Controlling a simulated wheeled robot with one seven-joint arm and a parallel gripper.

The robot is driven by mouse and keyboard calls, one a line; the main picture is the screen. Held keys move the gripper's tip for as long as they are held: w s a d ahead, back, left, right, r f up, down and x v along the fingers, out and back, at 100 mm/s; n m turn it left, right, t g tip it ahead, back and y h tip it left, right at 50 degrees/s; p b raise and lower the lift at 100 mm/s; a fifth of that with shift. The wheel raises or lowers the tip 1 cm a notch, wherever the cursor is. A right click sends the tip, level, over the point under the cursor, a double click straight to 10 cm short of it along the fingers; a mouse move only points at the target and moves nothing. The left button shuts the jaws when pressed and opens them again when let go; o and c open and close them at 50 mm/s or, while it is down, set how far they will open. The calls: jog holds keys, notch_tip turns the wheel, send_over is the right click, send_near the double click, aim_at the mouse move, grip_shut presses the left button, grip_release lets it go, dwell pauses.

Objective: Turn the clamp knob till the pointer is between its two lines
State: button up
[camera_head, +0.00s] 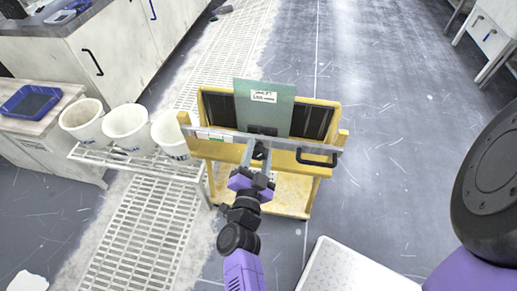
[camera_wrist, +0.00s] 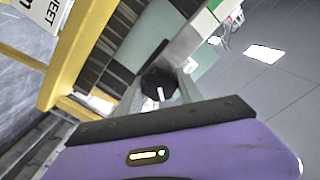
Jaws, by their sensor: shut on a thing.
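The clamp knob (camera_wrist: 160,84) is black with a white pointer mark on its face, seen in the wrist view. My gripper (camera_wrist: 163,92) is shut on the knob, with a grey finger on either side of it. In the head view my gripper (camera_head: 259,160) reaches the front bar of a yellow cart (camera_head: 228,150), and the knob (camera_head: 260,152) shows as a small dark spot between the fingers. A greenish plate (camera_head: 265,116) with a white label stands upright behind it. The two lines for the pointer cannot be made out in either view.
A black handle (camera_head: 317,160) sits right of my gripper on the cart. White buckets (camera_head: 127,128) stand on a rack (camera_head: 140,160) to the left. A blue tray (camera_head: 30,101) lies on a side cabinet. The floor to the right of the cart is open.

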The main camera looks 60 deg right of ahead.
jog(key=shift+m, duration=1.1)
jog(key=shift+f, duration=0.1)
jog(key=o, duration=1.3)
jog(key=shift+p+v, duration=0.3)
jog(key=shift+v, duration=3.6)
